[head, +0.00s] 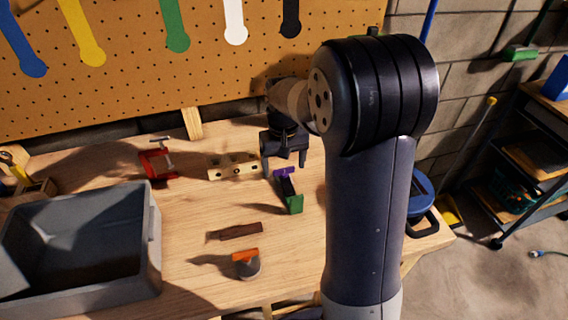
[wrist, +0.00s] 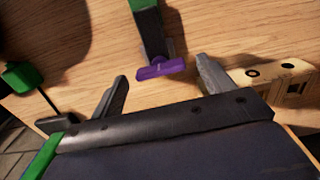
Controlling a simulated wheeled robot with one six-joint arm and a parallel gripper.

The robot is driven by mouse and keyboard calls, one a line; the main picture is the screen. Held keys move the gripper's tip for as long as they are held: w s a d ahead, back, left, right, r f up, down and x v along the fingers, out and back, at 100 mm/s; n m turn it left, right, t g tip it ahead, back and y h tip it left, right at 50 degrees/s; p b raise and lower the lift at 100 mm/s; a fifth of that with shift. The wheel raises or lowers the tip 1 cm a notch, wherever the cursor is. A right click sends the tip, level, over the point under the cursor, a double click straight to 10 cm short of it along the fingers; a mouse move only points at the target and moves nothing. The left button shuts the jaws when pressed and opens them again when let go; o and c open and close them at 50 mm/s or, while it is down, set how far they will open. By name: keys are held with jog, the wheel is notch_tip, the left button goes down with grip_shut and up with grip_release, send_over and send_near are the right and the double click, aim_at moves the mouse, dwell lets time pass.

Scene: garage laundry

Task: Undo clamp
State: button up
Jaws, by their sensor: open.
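A red C-shaped clamp with a metal screw bar (head: 158,163) stands at the back left of the wooden bench. A green and purple tool (head: 290,192) lies near the bench middle; I cannot tell whether it is also a clamp. Its purple end (wrist: 160,69) shows in the wrist view between my finger tips, its green body running away from me. My gripper (head: 286,162) is open and empty, just behind the purple end in the head view. A gap between the fingers and the purple end is hard to judge.
A light wooden block with holes (head: 234,168) lies just left of my gripper. A brown bar (head: 240,232) and an orange-topped grey object (head: 246,264) lie nearer the front. A grey bin (head: 150,245) fills the left. A pegboard (head: 130,60) rises behind.

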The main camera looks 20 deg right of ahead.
jog(key=shift+f, duration=0.3)
jog(key=shift+c, duration=0.6)
jog(key=c, duration=0.9)
jog(key=shift+o, duration=0.2)
